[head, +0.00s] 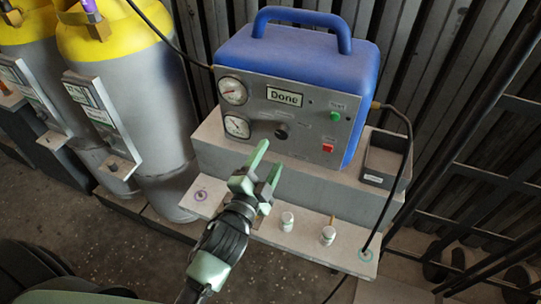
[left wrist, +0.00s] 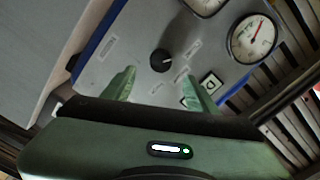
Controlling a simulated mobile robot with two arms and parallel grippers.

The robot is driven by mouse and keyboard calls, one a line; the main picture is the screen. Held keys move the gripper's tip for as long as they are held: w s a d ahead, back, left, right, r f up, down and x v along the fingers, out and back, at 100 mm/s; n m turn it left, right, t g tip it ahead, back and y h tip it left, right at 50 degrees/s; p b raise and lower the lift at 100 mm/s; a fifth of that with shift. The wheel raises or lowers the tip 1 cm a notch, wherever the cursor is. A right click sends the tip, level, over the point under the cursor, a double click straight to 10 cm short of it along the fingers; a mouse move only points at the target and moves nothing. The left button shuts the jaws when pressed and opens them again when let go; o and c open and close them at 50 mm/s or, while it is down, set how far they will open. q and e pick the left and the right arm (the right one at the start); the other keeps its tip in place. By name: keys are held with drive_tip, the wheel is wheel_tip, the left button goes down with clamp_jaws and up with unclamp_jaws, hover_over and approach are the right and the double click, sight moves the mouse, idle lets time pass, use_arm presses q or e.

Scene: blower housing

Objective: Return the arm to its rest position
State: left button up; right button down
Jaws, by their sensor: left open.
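My left gripper (head: 264,169) is open and empty in front of the lower part of the blue machine (head: 295,55). In the head view its green fingers point up toward the grey front panel (head: 310,127). The panel has two dials, a black knob (head: 281,131), a green button (head: 335,116), a red button (head: 327,148) and a display (head: 284,96) reading "Done". In the left wrist view the two fingers (left wrist: 160,88) stand apart, with the black knob (left wrist: 162,60) beyond and between them. My right gripper is not in view.
Two grey cylinders with yellow tops (head: 130,95) stand at the left. Two small white capped jars (head: 287,221) (head: 328,235) stand on the front ledge. A dark open bin (head: 383,160) sits right of the machine. A black hose (head: 408,150) hangs at the right, near metal racks (head: 480,175).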

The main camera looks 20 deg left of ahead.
use_arm(q)
drive_tip(key=shift+a, duration=0.1)
